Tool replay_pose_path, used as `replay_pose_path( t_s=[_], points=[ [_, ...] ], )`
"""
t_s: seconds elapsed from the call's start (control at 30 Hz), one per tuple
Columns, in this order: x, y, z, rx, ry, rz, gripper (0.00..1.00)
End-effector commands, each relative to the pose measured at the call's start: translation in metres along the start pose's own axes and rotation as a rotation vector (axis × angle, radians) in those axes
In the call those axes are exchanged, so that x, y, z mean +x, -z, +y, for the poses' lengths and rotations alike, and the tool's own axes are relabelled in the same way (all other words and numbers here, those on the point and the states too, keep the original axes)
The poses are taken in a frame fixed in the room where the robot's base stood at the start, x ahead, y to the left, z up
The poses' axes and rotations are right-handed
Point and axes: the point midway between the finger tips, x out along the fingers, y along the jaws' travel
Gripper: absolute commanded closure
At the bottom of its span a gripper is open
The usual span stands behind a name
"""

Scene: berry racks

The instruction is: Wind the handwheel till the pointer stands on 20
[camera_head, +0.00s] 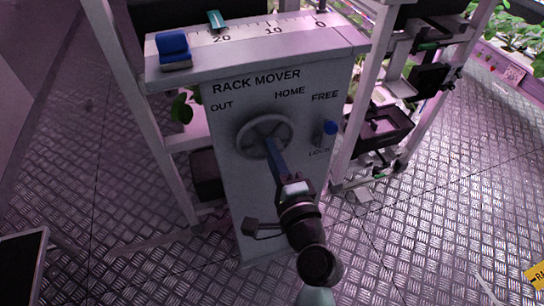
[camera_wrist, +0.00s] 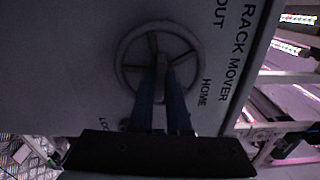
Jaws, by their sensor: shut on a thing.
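The grey handwheel (camera_head: 246,128) is on the front of the rack mover panel (camera_head: 235,185); it also shows in the wrist view (camera_wrist: 122,58). My gripper (camera_head: 271,145) has its blue fingers shut on the wheel's handle (camera_wrist: 161,67), which is largely hidden by the fingers in the head view. The scale (camera_head: 247,34) on top reads 0 at right, then 10, then 20 toward the left. The teal pointer (camera_head: 216,20) stands at about the 20 label, perhaps slightly left of it; the exact tick is too small to tell.
A blue-knobbed lever (camera_head: 330,127) sits right of the wheel, nearer FREE than LOCK. A blue block (camera_head: 173,45) rests on the top's left end. Rack posts stand on both sides of the panel. Dark trays (camera_head: 385,128) are on the right. The metal floor in front is open.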

Motion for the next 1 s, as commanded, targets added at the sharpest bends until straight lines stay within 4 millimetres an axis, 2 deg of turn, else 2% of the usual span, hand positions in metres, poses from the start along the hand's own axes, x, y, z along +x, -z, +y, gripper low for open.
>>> replay_pose_path(
  t_s=[0.3,0.77,0.8,0.93,1.0],
  points=[
    [-0.0003,0.0001,0.0011,-0.089,-0.002,-0.001,1.0],
    [-0.0003,-0.0001,0.0008,-0.099,-0.002,-0.001,1.0],
    [-0.0003,-0.0001,0.0008,-0.098,-0.002,-0.001,0.78],
    [-0.0003,0.0,0.0006,-0.098,-0.002,-0.001,0.55],
    [-0.0002,0.0,0.0005,-0.098,-0.001,-0.001,0.55]
  ],
)
